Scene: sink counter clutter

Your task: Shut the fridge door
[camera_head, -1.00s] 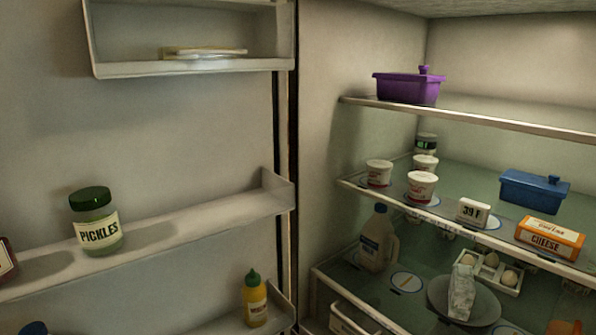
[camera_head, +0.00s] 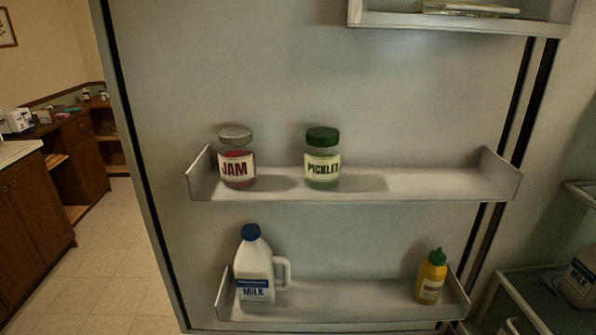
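The fridge door (camera_head: 270,75) stands open, and its inner side fills the middle of the view. Its free edge is at the left and its hinge side at the right, next to the fridge interior (camera_head: 545,215). A door shelf (camera_head: 440,182) holds a jam jar (camera_head: 237,168) and a pickles jar (camera_head: 322,170). A lower door shelf (camera_head: 345,300) holds a milk jug (camera_head: 255,275) and a yellow mustard bottle (camera_head: 431,280). Neither of my grippers is in view.
A tiled floor (camera_head: 115,265) lies open to the left of the door. Beyond it are wooden cabinets (camera_head: 35,220) with a pale countertop (camera_head: 15,152). A top door shelf (camera_head: 450,22) holds a flat item. Another milk jug (camera_head: 582,280) stands inside the fridge at the right.

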